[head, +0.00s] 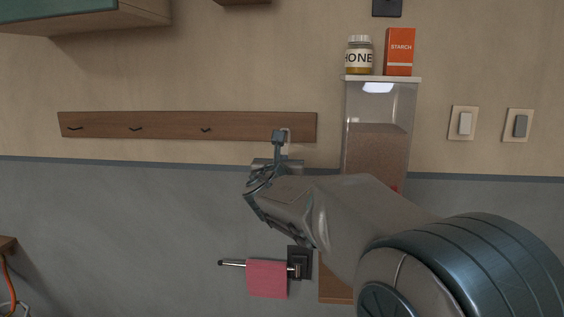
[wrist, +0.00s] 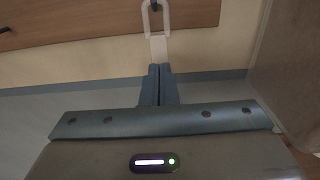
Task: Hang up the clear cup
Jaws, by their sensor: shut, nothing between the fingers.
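A pale loop-shaped handle (wrist: 146,22), likely that of the clear cup, hangs around a dark hook (wrist: 155,5) on the wooden rail (head: 100,126). Its pale lower part ends just beyond my fingertips in the wrist view; I see no cup body, and anything lower is hidden by my gripper. In the head view only a small pale piece (head: 288,136) shows beside my fingers. My gripper (head: 279,135) is in front of the rail's right end, pointing at the wall. In the wrist view its fingers (wrist: 158,72) are together and empty, close below the handle.
Several bare hooks show along the rail to the left. A clear dispenser (head: 380,115) stands right of the rail, topped by a honey jar (head: 358,55) and a starch box (head: 400,52). A pink cloth (head: 267,279) hangs on a bar below my gripper.

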